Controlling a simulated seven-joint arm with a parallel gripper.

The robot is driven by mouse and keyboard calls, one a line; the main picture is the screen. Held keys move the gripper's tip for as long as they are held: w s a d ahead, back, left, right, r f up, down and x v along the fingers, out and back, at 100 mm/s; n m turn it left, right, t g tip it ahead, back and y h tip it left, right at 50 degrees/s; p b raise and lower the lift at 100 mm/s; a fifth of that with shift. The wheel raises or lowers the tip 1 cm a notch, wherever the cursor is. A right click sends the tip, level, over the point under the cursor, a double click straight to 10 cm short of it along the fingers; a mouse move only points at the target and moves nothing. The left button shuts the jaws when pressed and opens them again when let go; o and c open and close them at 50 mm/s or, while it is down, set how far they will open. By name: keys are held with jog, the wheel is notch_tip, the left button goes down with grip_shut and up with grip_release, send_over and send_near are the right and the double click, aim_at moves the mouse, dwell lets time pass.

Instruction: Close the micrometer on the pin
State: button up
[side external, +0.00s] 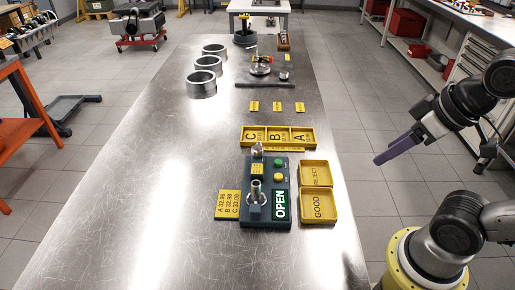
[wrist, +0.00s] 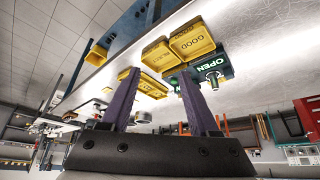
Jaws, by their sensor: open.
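The micrometer (side external: 246,214) is a dark teal bench unit near the table's front, with a green panel reading OPEN (side external: 279,205). It has a green button (side external: 278,163) and a yellow button (side external: 278,179). A metal post (side external: 255,190) stands upright on it, and a metal piece (side external: 257,150) is at its far end. I cannot tell which of these is the pin, or whether the jaws touch it. The wrist view also shows the unit (wrist: 224,68). My gripper (side external: 379,160), with purple fingers, is open and empty, right of the table and apart from the micrometer. It also shows in the wrist view (wrist: 158,74).
Yellow trays marked GOOD (side external: 319,206) and REJECT (side external: 316,174) lie right of the micrometer. A yellow tray marked C, B, A (side external: 278,136) lies behind it, a yellow size card (side external: 228,204) left. Metal rings (side external: 201,84) stand farther back. The table's left front is clear.

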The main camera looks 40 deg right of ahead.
jog(key=shift+o, duration=0.4)
jog(key=w+a+r+m+g, duration=0.2)
jog(key=w+r+m, duration=0.4)
jog(key=w+r, duration=0.55)
jog(key=g, duration=0.4)
send_over(257, 147)
notch_tip(257, 147, down, 9)
notch_tip(257, 147, down, 13)
jog(key=shift+r, duration=0.1)
jog(key=shift+c, duration=0.3)
grip_shut()
